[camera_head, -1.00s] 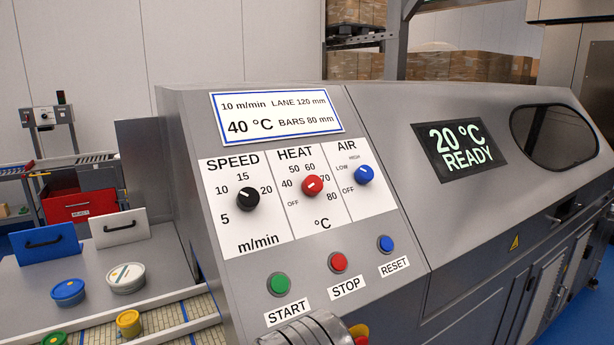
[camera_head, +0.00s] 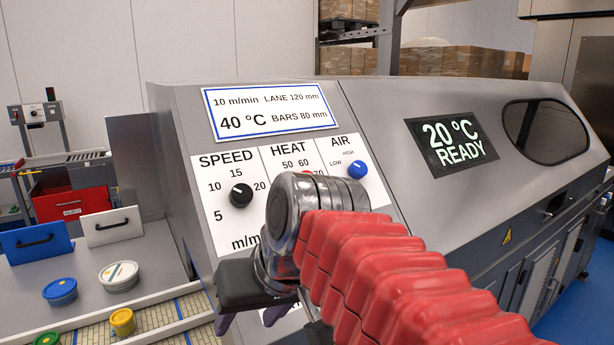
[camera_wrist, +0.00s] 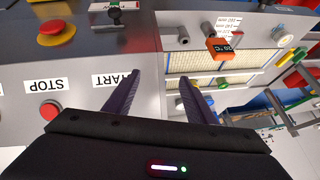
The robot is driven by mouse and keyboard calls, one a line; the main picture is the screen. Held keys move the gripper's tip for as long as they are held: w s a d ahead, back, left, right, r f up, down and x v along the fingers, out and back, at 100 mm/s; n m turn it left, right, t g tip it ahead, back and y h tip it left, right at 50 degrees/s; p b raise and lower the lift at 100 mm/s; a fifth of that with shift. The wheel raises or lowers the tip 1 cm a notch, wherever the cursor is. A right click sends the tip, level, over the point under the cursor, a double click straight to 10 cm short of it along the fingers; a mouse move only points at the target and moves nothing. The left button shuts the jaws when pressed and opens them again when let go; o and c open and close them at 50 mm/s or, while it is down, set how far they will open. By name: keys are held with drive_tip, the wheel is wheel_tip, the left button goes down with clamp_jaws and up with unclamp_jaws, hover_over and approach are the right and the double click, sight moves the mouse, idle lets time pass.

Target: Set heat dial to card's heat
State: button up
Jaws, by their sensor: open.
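The card (camera_head: 270,110) on the machine's sloped panel reads 10 m/min, LANE 120 mm, 40 °C, BARS 80 mm. The HEAT scale (camera_head: 288,150) is below it; 50, 60 and 70 show. My arm covers the red heat dial except perhaps a sliver, so its setting is hidden. My gripper (camera_wrist: 160,80) is open and empty in the wrist view, its two dark fingers apart over the panel's lower edge near the START label. In the head view its dark body is low on the panel, below the dials.
The black speed dial (camera_head: 241,195) and blue air dial (camera_head: 357,170) flank the heat area. The display (camera_head: 451,144) reads 20 °C READY. The wrist view shows the red STOP button (camera_wrist: 50,111) and a yellow-based red button (camera_wrist: 56,32). Several tubs stand at left.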

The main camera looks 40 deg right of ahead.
drive_tip(key=w+d+r+n+t, duration=0.1)
drive_tip(key=w+d+r, duration=0.1)
drive_tip(key=d+r, duration=0.8)
drive_tip(key=w+d+r+n+t+h, duration=0.1)
drive_tip(key=w+d+r+t, duration=0.1)
drive_tip(key=d+r, duration=0.9)
wheel_tip(320, 180, up, 2)
drive_tip(key=shift+w+r+n+h, duration=0.15)
drive_tip(key=shift+w+n+h, duration=0.15)
drive_tip(key=shift+w, duration=0.25)
drive_tip(key=x, duration=1.4)
drive_tip(key=shift+c, duration=0.5)
drive_tip(key=c, duration=0.9)
